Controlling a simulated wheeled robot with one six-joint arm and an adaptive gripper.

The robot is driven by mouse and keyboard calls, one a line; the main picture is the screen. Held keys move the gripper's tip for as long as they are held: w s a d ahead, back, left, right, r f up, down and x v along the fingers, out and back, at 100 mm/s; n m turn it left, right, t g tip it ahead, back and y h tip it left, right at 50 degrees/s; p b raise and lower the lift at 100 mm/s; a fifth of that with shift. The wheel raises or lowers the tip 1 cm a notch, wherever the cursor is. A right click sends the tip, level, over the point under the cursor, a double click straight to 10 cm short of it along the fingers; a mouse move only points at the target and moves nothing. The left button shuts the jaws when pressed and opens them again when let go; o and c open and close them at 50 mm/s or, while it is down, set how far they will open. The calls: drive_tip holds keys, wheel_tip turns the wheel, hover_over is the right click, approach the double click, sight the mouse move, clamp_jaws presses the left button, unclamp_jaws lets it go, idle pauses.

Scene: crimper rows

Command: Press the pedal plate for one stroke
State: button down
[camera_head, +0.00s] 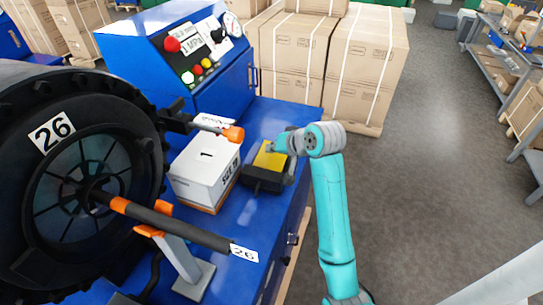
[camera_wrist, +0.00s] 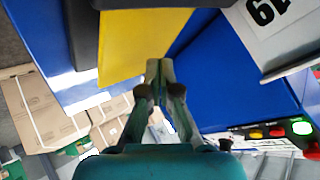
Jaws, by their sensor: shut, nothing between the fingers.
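The pedal plate (camera_head: 269,157) is yellow and sits on a black pedal base (camera_head: 262,180) on the blue bench top, right of a white box. My gripper (camera_head: 274,147) is at the far side of the plate, with its fingers shut and empty. In the wrist view the plate (camera_wrist: 140,35) fills the upper middle. The closed fingertips (camera_wrist: 158,68) overlap its edge there. I cannot tell whether they touch the plate or hover just over it. The gripper and wrist hide part of the plate's far right edge in the head view.
A white box (camera_head: 205,168) stands close left of the pedal. The blue control cabinet (camera_head: 200,55) is behind, with buttons and a gauge. A large black crimper (camera_head: 80,170) marked 26 is at left.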

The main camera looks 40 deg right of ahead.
sight(272, 159)
drive_tip(key=shift+f, duration=0.2)
drive_tip(key=shift+f, duration=0.25)
drive_tip(key=shift+f, duration=0.85)
idle(1.3)
idle(0.3)
drive_tip(key=shift+r, duration=1.3)
drive_tip(key=shift+s+a+r, duration=0.1)
drive_tip(key=shift+r, duration=1)
drive_tip(key=shift+a+r, duration=0.1)
drive_tip(key=shift+r, duration=1.3)
drive_tip(key=shift+s+a, duration=0.1)
